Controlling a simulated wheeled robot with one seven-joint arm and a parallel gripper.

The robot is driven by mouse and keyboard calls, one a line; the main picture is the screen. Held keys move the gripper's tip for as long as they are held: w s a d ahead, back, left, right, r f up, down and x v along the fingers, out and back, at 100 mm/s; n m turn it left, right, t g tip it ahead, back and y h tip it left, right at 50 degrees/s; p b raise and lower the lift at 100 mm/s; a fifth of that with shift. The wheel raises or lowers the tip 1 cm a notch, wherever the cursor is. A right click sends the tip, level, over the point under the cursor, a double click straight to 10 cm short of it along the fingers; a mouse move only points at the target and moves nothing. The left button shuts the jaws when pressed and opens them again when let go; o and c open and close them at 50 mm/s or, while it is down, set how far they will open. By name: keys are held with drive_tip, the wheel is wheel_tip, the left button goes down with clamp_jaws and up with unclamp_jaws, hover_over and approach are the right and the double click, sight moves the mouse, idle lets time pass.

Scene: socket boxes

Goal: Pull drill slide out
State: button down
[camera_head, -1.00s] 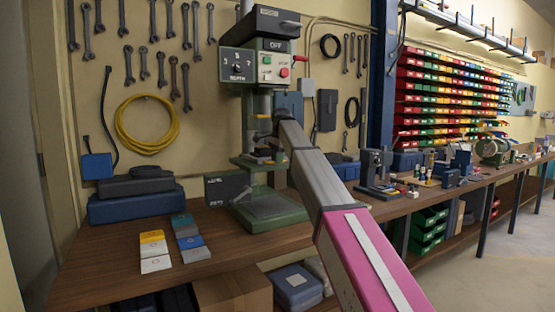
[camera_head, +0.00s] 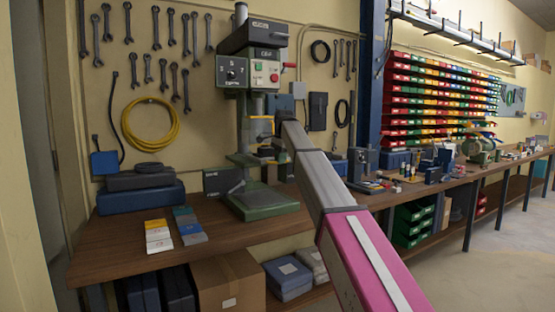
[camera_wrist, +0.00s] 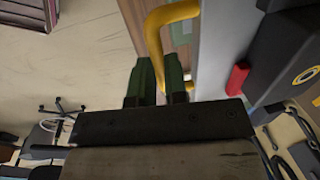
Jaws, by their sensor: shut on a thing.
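A green and grey drill press (camera_head: 252,105) stands on the wooden workbench in the head view, with a control panel and red button on its head. The drill slide's yellow bar (camera_wrist: 155,35) shows in the wrist view as a bent handle beside a pale grey plate (camera_wrist: 212,50). My gripper (camera_wrist: 160,75) has two dark green fingers, shut on the yellow bar between them. In the head view my gripper (camera_head: 268,145) is at the middle of the drill press and is mostly hidden by my arm. How far the slide is out cannot be told.
Blue cases (camera_head: 140,195) and coloured cards (camera_head: 172,233) lie on the bench left of the press. Wrenches and a yellow cable coil (camera_head: 150,124) hang on the wall. A cardboard box (camera_head: 228,283) sits below. Open floor (camera_head: 500,260) shows at right.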

drive_tip(key=s+d, duration=0.3)
drive_tip(key=s, duration=0.2)
drive_tip(key=shift+s+d, duration=0.15)
drive_tip(key=shift+d, duration=0.15)
drive_tip(key=c, duration=1.1)
unclamp_jaws()
drive_tip(key=shift+c, duration=0.2)
drive_tip(key=shift+r, duration=0.1)
wheel_tip(320, 180, up, 10)
drive_tip(key=s+d, duration=0.1)
drive_tip(key=shift+s+r, duration=0.25)
drive_tip(key=shift+s, duration=0.05)
